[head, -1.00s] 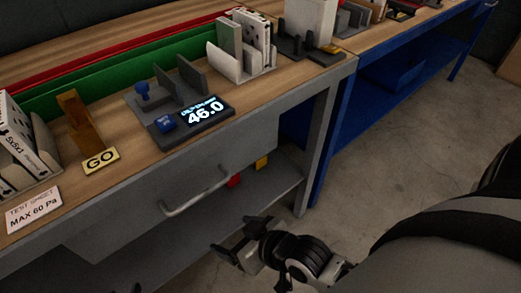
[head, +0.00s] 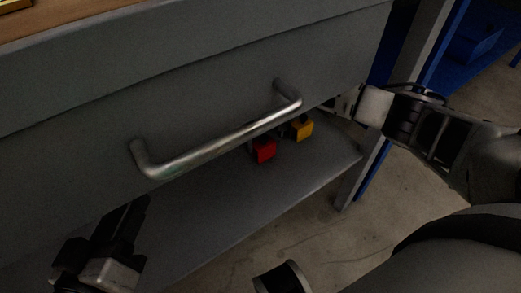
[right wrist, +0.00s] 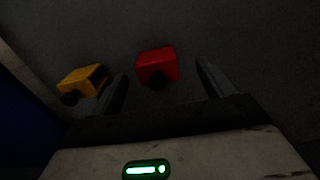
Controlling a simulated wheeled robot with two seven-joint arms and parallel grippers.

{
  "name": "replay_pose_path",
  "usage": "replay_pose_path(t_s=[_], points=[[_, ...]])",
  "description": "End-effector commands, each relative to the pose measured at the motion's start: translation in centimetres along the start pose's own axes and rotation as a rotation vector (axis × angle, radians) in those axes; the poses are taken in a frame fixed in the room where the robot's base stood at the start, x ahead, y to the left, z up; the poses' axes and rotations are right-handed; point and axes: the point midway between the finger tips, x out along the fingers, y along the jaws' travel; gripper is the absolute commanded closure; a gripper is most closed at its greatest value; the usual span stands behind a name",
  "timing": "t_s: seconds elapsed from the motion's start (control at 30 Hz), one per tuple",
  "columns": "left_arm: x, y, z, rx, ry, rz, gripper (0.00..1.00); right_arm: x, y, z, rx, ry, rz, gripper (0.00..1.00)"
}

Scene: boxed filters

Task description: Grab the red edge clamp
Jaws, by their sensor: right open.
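The red edge clamp (head: 263,150) is a small red block with a dark part, on the grey shelf (head: 235,212) under the drawer. The drawer handle is just above it in the head view. My right gripper (head: 340,106) reaches in from the right under the drawer, its tips partly hidden. In the right wrist view, my open right gripper (right wrist: 162,76) has the red clamp (right wrist: 157,63) between its fingers in the picture, apparently ahead of them; contact cannot be made out. My left gripper (head: 118,228) is at lower left; its opening is unclear.
A yellow clamp (head: 301,128) sits beside the red one, and left of it in the right wrist view (right wrist: 82,80). The drawer front (head: 200,95) with its metal handle (head: 225,140) overhangs the shelf. A grey table leg (head: 362,170) stands to the right.

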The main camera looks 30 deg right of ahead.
Motion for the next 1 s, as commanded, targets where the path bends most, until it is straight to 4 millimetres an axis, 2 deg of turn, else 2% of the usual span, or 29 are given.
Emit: replay_pose_path(t_s=[0.03, 0.13, 0.23, 0.5, 0.63, 0.83, 0.87, 1.0], points=[[0.1, 0.0, 0.2, -0.012, 0.010, 0.009, 0.64, 0.9, 0.0, 0.0, 0.000, -0.002, 0.000, 0.20], [0.1, 0.1, -0.1, -0.021, 0.035, 0.025, 0.64, 1.9, 0.1, -0.1, -0.001, 0.000, -0.001, 0.20], [0.5, 0.1, -1.1, 0.023, 0.100, 0.047, 0.64, 3.3, 0.3, -0.4, 0.000, 0.002, 0.000, 0.20], [1.0, 0.7, -5.4, 0.282, 0.349, 0.100, 0.64, 6.2, 0.7, -0.7, -0.003, 0.002, -0.001, 0.20], [0.9, 1.1, -6.4, 0.334, 0.401, 0.112, 0.64, 6.7, 0.7, -0.7, -0.003, 0.003, -0.001, 0.20], [0.9, 1.2, -6.6, 0.338, 0.405, 0.112, 0.64, 6.6, 0.7, -0.7, -0.004, 0.004, -0.002, 0.20], [0.9, 1.2, -6.6, 0.338, 0.404, 0.112, 0.64, 6.6, 0.7, -0.7, -0.004, 0.004, -0.002, 0.23], [0.9, 1.2, -6.5, 0.337, 0.404, 0.112, 0.64, 6.6, 0.7, -0.7, -0.004, 0.004, -0.001, 0.62]])
